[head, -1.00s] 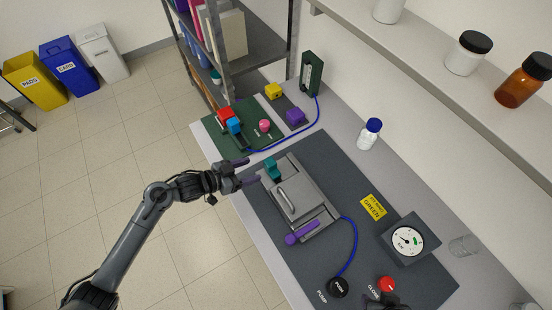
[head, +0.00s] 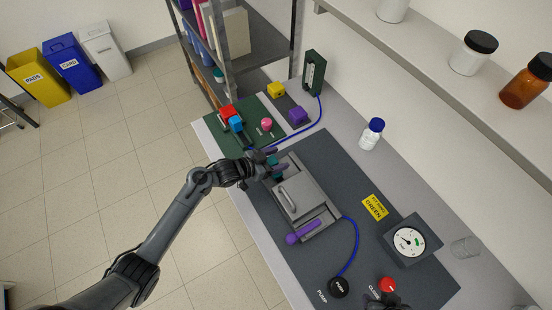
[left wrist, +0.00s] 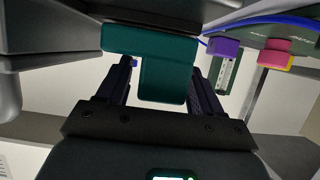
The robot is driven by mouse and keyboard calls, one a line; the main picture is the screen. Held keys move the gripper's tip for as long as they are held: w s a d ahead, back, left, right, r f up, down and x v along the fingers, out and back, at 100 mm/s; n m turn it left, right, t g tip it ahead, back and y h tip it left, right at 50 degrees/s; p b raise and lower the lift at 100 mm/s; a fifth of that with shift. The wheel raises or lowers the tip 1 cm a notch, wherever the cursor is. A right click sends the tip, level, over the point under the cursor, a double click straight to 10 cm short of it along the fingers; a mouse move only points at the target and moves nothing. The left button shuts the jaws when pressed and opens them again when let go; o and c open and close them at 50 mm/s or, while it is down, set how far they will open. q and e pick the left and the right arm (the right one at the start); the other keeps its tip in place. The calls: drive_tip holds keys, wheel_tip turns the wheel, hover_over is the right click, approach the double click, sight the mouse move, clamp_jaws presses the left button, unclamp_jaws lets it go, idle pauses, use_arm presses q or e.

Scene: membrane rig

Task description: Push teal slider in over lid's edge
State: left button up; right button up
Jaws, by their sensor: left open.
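The teal slider (left wrist: 162,75) fills the upper middle of the left wrist view, a T-shaped block standing between the two fingers. In the head view the teal slider (head: 274,163) is partly hidden by my left gripper (head: 272,165) at the far end of the grey box. The box's lid (head: 305,203) is flat and grey with a bar handle. My left gripper is open, its fingers on either side of the slider; I cannot tell whether they touch it. A purple slider (head: 304,233) sits at the near end of the box. My right gripper (head: 385,300) shows only partly at the bottom edge.
A gauge (head: 409,241), a black pump button (head: 338,287) and a red close button (head: 387,284) are to the right of the box. A green board (head: 250,140) with coloured knobs lies beyond. A blue tube runs by the box. A white bottle (head: 371,134) stands behind.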

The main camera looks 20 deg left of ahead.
use_arm(q)
drive_tip(key=shift+c, duration=0.3)
clamp_jaws()
drive_tip(key=shift+s+d+r+p, duration=0.2)
drive_tip(key=shift+s+d+p, duration=0.55)
drive_tip(key=shift+d+p, duration=0.15)
drive_tip(key=shift+s+d+f, duration=0.1)
drive_tip(key=shift+s+d, duration=0.05)
drive_tip(key=shift+d, duration=0.1)
drive_tip(key=shift+c, duration=1.3)
unclamp_jaws()
drive_tip(key=o, duration=0.3)
drive_tip(key=shift+f, duration=0.1)
drive_tip(key=shift+a, duration=0.1)
